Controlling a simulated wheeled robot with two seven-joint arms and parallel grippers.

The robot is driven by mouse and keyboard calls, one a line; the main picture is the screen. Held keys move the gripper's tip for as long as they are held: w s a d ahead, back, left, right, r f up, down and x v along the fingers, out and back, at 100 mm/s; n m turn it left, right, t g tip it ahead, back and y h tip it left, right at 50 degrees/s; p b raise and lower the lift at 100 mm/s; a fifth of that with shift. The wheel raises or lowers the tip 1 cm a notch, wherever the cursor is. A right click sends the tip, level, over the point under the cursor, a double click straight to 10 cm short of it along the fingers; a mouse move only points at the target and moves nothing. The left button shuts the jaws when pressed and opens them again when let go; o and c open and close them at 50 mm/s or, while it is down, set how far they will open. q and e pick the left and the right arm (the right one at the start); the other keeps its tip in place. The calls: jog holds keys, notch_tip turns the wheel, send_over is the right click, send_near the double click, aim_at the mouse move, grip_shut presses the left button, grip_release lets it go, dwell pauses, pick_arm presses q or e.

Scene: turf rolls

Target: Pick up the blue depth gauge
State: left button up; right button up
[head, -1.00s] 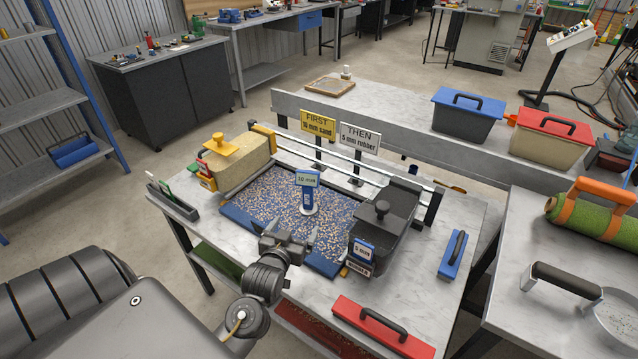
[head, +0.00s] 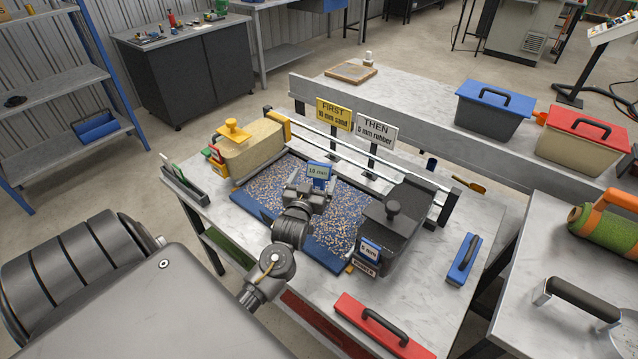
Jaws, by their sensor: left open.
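The blue depth gauge (head: 319,171) stands upright in the speckled blue-edged turf tray (head: 245,208), its "10 mm" label facing me. Its lower part is hidden behind my left gripper (head: 307,188). The left gripper is open, right in front of the gauge and low over the tray. I cannot tell whether its fingers are on either side of the gauge or touch it. My right gripper is not in view.
A sand hopper (head: 250,150) with a yellow knob stands at the tray's left end, a dark hopper (head: 405,235) marked "5 mm" at its right. FIRST (head: 333,114) and THEN (head: 376,130) signs stand behind. Red (head: 375,330) and blue (head: 464,259) handled tools lie on the table.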

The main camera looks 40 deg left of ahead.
aim_at(318, 170)
pick_arm(q)
jog(key=shift+w+r, duration=0.15)
jog(key=shift+w, duration=0.1)
jog(key=p+x, duration=0.1)
jog(key=x, duration=0.3)
jog(key=shift+w+a+f+p, duration=0.15)
jog(key=shift+w+f+p, duration=0.1)
jog(key=shift+w+p, duration=0.15)
jog(key=shift+s, duration=0.1)
